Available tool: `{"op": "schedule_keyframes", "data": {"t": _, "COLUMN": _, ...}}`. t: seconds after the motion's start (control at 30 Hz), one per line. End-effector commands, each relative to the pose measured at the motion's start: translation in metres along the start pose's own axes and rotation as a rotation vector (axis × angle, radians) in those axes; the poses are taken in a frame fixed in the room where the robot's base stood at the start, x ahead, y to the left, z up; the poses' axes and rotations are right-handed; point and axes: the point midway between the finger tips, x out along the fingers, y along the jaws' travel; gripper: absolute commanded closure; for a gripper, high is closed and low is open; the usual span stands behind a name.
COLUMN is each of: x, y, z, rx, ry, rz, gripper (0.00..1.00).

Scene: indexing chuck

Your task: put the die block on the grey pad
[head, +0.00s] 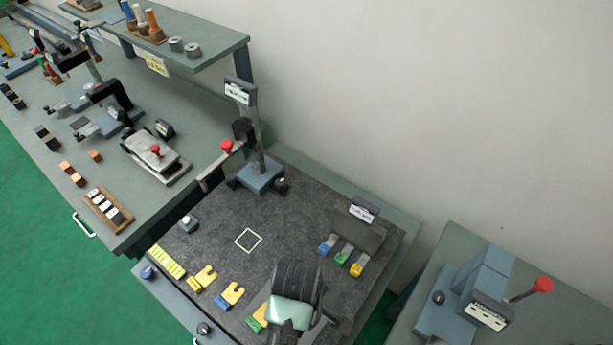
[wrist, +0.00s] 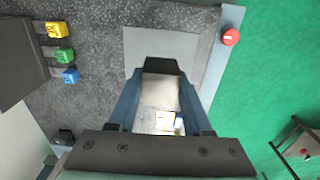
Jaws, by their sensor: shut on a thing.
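In the wrist view my gripper (wrist: 160,82) is shut on a silver-grey block, the die block (wrist: 160,92), which sits between its two blue fingers. A dark part shows at the block's far end, and its near part is bright with a small yellow mark. The plain grey pad (wrist: 185,45) lies on the dark speckled mat just past the fingertips, partly behind the gripper. I cannot tell how high the block is above the surface. In the head view my arm hides the block, the fingertips and the pad.
Blue, green and yellow labelled pieces (head: 343,257) stand by a dark block at the mat's right. A stand with a red-knobbed lever (head: 226,146) is at the back. A red button (wrist: 230,37) is near the pad.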

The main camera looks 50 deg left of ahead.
Motion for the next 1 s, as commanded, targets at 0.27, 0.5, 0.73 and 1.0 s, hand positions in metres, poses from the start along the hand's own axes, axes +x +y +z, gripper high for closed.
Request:
{"op": "schedule_keyframes", "data": {"t": 0.27, "x": 0.033, "y": -0.001, "z": -0.002, "rx": -0.006, "ry": 0.0, "rz": -0.001, "gripper": 1.0}}
{"op": "schedule_keyframes", "data": {"t": 0.5, "x": 0.057, "y": 0.001, "z": -0.002, "rx": -0.006, "ry": 0.002, "rz": 0.002, "gripper": 1.0}}
{"op": "schedule_keyframes", "data": {"t": 0.73, "x": 0.083, "y": 0.0, "z": -0.002, "rx": -0.006, "ry": 0.001, "rz": 0.0, "gripper": 1.0}}
{"op": "schedule_keyframes", "data": {"t": 1.0, "x": 0.099, "y": 0.001, "z": -0.002, "rx": -0.005, "ry": 0.002, "rz": 0.003, "gripper": 1.0}}
